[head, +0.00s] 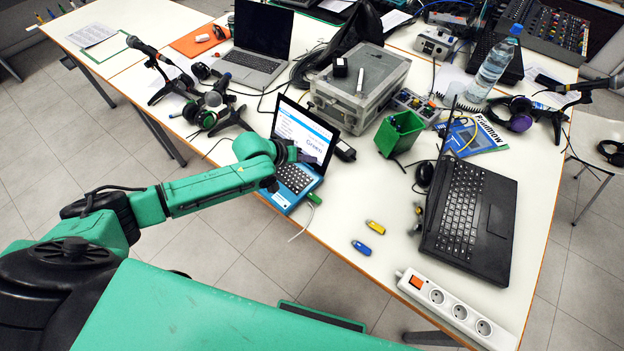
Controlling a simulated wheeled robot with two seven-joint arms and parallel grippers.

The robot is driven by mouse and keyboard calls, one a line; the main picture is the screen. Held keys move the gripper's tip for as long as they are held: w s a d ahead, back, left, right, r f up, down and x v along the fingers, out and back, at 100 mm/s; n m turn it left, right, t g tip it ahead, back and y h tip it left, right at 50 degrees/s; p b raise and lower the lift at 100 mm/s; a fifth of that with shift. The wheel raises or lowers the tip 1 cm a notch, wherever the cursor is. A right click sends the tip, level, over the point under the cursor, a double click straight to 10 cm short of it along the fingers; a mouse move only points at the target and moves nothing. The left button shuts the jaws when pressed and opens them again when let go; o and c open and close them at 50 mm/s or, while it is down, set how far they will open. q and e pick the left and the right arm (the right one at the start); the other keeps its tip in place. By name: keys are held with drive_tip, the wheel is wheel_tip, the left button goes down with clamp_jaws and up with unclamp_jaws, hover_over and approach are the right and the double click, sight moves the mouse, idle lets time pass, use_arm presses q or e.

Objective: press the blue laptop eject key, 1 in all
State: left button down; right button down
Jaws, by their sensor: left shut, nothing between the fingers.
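The blue laptop (290,204) stands open near the table's front edge, its lit screen (308,128) facing me. Its dark keyboard (296,179) shows in part. A green USB stick (314,199) sits at its right side. The eject key is too small to make out. My left gripper (293,154) is shut and empty, in front of the lower screen and above the back of the keyboard. It hides part of both; I cannot tell if it touches. My right gripper is out of view.
A yellow stick (375,227) and a blue stick (361,248) lie right of the laptop. A black laptop (462,215) and white power strip (456,309) are farther right. Behind stand a grey case (360,90) and green bin (398,133). Microphones and headphones (205,110) stand left.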

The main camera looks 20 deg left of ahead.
sight(311, 179)
use_arm(q)
wheel_tip(311, 179, down, 7)
drive_tip(key=b, duration=0.6)
drive_tip(key=shift+a, duration=0.1)
drive_tip(key=shift+f, duration=0.25)
drive_tip(key=shift+f, duration=0.1)
idle(1.2)
drive_tip(key=shift+f, duration=0.35)
drive_tip(key=shift+s+f+b, duration=0.1)
drive_tip(key=shift+f+b, duration=0.25)
drive_tip(key=shift+b, duration=0.05)
idle(0.3)
idle(0.4)
drive_tip(key=shift+r+p, duration=0.8)
drive_tip(key=shift+p, duration=0.1)
